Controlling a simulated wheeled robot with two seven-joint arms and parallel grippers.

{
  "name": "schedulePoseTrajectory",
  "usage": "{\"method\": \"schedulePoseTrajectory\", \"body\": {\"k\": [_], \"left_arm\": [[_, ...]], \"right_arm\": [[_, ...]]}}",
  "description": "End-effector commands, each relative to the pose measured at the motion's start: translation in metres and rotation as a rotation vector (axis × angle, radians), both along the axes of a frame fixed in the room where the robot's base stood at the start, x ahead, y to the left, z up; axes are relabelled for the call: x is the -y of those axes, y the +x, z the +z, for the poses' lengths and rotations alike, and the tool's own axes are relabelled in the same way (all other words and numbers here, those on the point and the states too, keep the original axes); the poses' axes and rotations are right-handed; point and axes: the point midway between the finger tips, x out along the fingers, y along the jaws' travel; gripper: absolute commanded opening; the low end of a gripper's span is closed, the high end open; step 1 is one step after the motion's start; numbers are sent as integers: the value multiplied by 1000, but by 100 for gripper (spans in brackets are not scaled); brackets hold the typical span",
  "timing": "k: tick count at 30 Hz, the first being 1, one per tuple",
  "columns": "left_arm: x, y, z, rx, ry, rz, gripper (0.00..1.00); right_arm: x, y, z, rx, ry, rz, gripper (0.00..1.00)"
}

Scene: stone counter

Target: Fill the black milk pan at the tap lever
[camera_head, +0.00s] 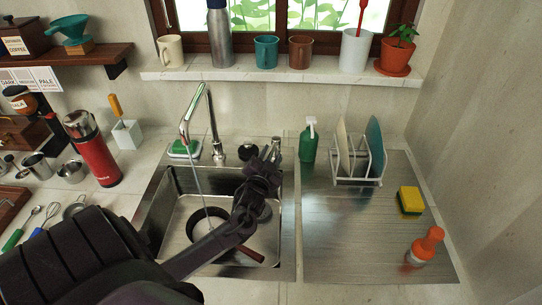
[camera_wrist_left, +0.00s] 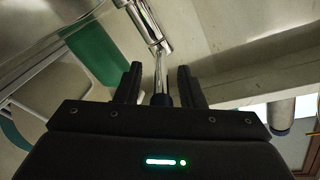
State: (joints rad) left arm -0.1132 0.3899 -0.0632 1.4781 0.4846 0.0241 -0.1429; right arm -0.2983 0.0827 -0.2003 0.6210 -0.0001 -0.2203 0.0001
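The black milk pan (camera_head: 192,221) sits upright in the left part of the sink basin, its brown handle (camera_head: 251,254) pointing to the lower right. The chrome tap (camera_head: 185,115) arches over the basin, and a thin stream falls from its spout toward the pan. The water level inside cannot be made out. My left gripper (camera_head: 272,150) reaches over the basin to the right of the tap. In the left wrist view, its two fingers (camera_wrist_left: 160,84) stand apart on either side of the chrome lever (camera_wrist_left: 159,70) with its dark end. Contact cannot be told. My right gripper is not in view.
Behind the sink are a green sponge dish (camera_head: 184,148) and a green soap bottle (camera_head: 308,143). A red flask (camera_head: 95,155) stands at left.

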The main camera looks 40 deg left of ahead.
Motion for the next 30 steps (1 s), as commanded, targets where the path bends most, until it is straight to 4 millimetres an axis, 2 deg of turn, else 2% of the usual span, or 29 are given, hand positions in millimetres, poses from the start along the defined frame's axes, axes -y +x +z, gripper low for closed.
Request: {"method": "schedulePoseTrajectory", "body": {"k": [8,21,30], "left_arm": [[3,-6,-1,0,0,0,35],[28,-65,-2,-1,0,1,35],[31,-72,0,1,0,1,35]], "right_arm": [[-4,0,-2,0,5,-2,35],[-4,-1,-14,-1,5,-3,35],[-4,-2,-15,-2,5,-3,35]]}}
